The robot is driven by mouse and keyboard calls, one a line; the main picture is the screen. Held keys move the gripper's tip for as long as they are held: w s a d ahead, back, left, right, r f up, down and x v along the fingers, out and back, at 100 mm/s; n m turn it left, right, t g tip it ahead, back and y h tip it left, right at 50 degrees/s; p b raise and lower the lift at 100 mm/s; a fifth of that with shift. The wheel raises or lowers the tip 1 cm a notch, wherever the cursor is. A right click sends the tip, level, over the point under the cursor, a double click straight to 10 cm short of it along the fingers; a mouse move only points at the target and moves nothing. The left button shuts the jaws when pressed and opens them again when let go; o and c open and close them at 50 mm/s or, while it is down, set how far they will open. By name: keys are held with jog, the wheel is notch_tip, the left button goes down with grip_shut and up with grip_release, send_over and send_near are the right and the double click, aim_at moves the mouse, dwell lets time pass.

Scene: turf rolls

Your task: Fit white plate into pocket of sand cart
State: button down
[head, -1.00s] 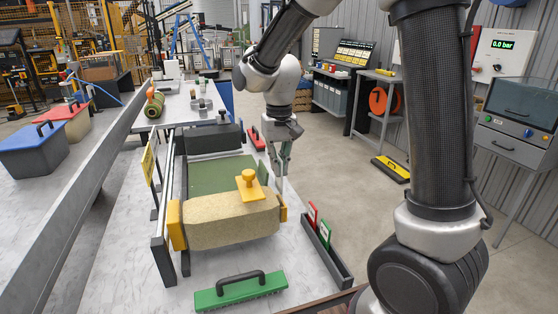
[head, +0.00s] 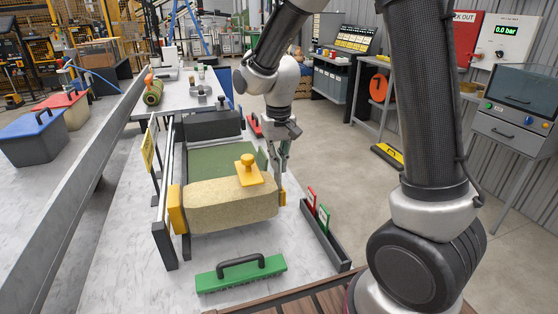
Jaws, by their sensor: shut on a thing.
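The sand cart (head: 230,208) is a sand-coloured block with yellow end pieces, on a frame with dark side rails. A yellow knobbed plate (head: 248,172) lies on its top. My gripper (head: 280,168) points down at the cart's right side, just behind the right yellow end piece. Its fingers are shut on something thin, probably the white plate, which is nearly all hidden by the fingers. I cannot make out the pocket, or whether the held piece touches the cart. A grey-green upright panel (head: 262,159) stands just left of the fingers.
A green brush (head: 241,274) lies in front of the cart. A dark rack (head: 326,237) with red and green cards stands at right. A dark block (head: 212,126) is behind the green bed (head: 222,161). A long rail runs along the left.

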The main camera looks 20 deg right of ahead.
jog(key=shift+s+f, duration=0.55)
jog(key=shift+f, duration=0.25)
jog(key=c, duration=1.8)
grip_release()
jog(key=shift+o, duration=1.3)
jog(key=shift+w+a+f+g, duration=0.15)
jog(key=shift+w+f+g, duration=0.05)
jog(key=shift+w+g, duration=0.1)
jog(key=shift+r, duration=0.2)
jog(key=shift+r, duration=0.3)
notch_tip(320, 180, up, 12)
jog(key=shift+f, duration=0.25)
jog(key=shift+w, duration=0.1)
